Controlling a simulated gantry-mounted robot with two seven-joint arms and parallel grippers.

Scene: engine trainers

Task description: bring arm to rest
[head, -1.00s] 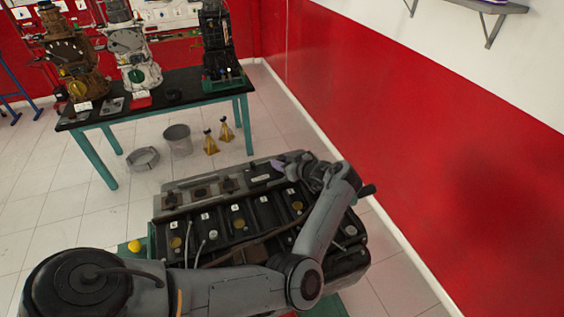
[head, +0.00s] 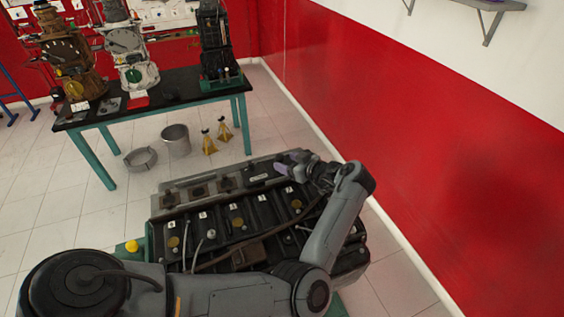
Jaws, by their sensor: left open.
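My left arm (head: 335,225) comes in from the lower left and bends across the right part of the engine trainer. My left gripper (head: 284,168) is at its far end, over the far right part of the engine block (head: 240,225). It is open, with nothing seen between its fingers. I cannot tell whether the fingertips touch the block. The block is dark, with numbered white labels and round brass-coloured caps on top. My arm hides part of its near and right side. My right gripper is not in view.
A black-topped table (head: 160,105) with teal legs holds several engine models behind. A grey bucket (head: 176,141), a grey ring-shaped pan (head: 140,159) and yellow jack stands (head: 209,143) are on the floor near it. A red wall (head: 430,150) runs close along the right side.

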